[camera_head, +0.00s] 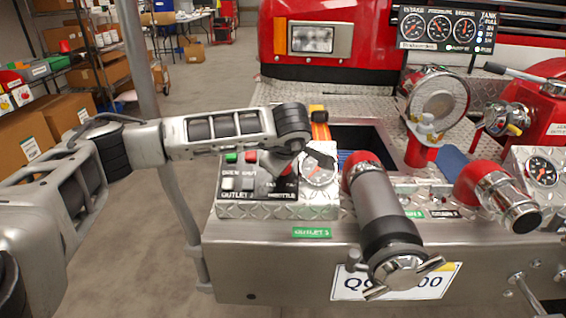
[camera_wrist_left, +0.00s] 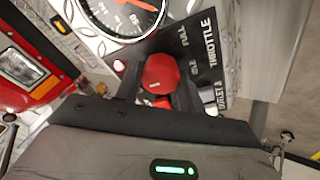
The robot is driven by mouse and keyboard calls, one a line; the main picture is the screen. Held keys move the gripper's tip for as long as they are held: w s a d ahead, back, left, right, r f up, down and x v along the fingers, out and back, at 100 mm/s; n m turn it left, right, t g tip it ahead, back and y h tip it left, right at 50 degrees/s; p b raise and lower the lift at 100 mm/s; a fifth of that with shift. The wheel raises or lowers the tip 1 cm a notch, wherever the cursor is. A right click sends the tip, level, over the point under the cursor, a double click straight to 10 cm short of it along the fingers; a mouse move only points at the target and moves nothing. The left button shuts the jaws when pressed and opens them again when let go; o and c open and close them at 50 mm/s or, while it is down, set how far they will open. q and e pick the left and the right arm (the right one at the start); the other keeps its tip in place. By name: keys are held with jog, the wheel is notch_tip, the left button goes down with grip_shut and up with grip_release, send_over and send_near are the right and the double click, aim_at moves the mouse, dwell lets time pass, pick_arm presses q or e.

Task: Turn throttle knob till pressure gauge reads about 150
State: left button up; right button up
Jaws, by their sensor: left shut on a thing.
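The red throttle knob (camera_wrist_left: 160,73) shows in the left wrist view, beside the white words FULL, IDLE and THROTTLE on a black panel. My left gripper (camera_head: 284,170) is over the Outlet 3 panel (camera_head: 238,209) in the head view and is shut on the knob. The arm mostly hides the knob there. A round pressure gauge (camera_head: 320,172) sits just right of the gripper, partly covered by it. The gauge also shows in the left wrist view (camera_wrist_left: 122,12), cut off at the top edge; its exact reading is not legible. My right gripper is not in view.
A large capped outlet pipe (camera_head: 377,205) juts forward right of the gauge. A second red outlet (camera_head: 490,190) and another gauge (camera_head: 542,171) are further right. A tank and gauge board (camera_head: 447,29) stands behind. A grey post (camera_head: 178,190) rises left of the panel.

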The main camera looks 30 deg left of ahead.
pick_arm(q)
jog(key=o, duration=1)
jog(key=shift+c, duration=0.2)
jog(key=v, duration=1.6)
